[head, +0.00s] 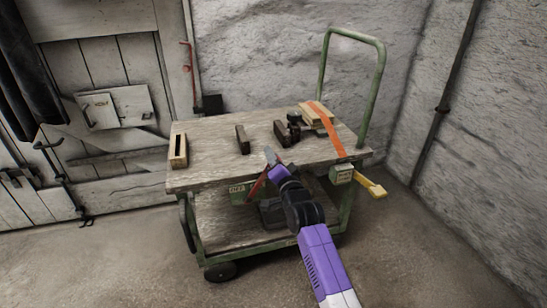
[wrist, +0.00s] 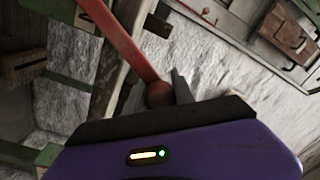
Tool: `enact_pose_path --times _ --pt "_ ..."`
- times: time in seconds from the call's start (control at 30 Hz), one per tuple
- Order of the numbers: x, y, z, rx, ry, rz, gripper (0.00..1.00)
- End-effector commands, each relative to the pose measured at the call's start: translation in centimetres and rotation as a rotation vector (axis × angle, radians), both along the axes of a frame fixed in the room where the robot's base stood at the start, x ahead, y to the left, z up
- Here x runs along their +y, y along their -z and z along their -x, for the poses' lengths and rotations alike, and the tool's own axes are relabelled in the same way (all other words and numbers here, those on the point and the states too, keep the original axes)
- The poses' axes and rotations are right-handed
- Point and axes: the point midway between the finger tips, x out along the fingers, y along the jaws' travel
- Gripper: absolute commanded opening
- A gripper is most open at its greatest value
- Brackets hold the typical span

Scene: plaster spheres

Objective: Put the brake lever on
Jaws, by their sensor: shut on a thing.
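The brake lever is a red bar (head: 257,187) at the front of the green trolley, by a small green box (head: 240,193). In the wrist view the red lever (wrist: 132,50) runs from the upper left down to a round knob (wrist: 160,94). My gripper (head: 269,165) is at the lever's upper end, in front of the trolley's near edge. In the wrist view my gripper (wrist: 170,92) is shut on the lever's knob end. One grey finger shows beside the knob; the other is mostly hidden. The lever's pivot is not clear.
A yellow handle (head: 371,186) sticks out at the right. A wooden door (head: 110,100) and rough walls stand behind. The floor in front is clear.

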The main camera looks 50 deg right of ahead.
Motion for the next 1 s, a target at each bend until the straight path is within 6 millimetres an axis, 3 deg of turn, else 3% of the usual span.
enact_pose_path --times 0.03,0.1,0.13,0.53,1.0 --pt "-0.3 0.3 0.2 0.004 0.006 -0.004 0.36" --pt "-0.3 0.3 0.2 0.004 0.006 -0.004 0.5" --pt "-0.3 0.3 0.2 0.003 0.005 -0.004 0.51" --pt "0.3 0.1 0.6 0.003 0.002 -0.002 0.51" --pt "3.5 0.7 6.0 0.005 0.002 0.0 0.51"
